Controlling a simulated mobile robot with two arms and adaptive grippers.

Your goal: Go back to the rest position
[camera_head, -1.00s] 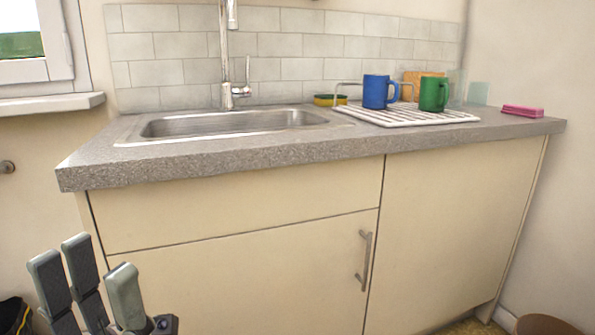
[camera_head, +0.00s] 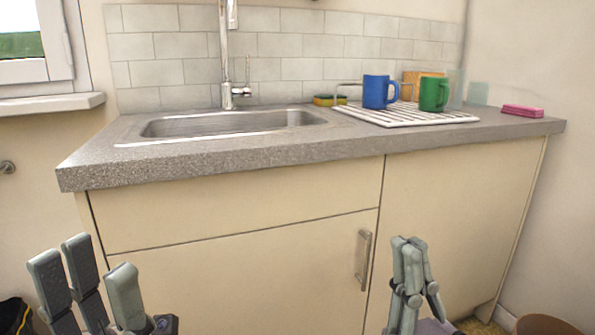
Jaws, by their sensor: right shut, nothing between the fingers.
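My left gripper (camera_head: 90,262) is at the lower left, in front of the cabinet. Its fingers point up and stand apart, with nothing between them. My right gripper (camera_head: 409,246) is at the lower right, in front of the cabinet doors. Its fingers point up, are closed together and hold nothing. Both grippers show below the height of the countertop and away from the objects on it.
A grey countertop (camera_head: 225,165) holds a steel sink (camera_head: 235,124), a white drying rack (camera_head: 440,117), a blue mug (camera_head: 376,92), a green mug (camera_head: 433,94), a sponge (camera_head: 328,100) and a pink block (camera_head: 523,111). A cabinet handle (camera_head: 363,260) sticks out left of my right gripper.

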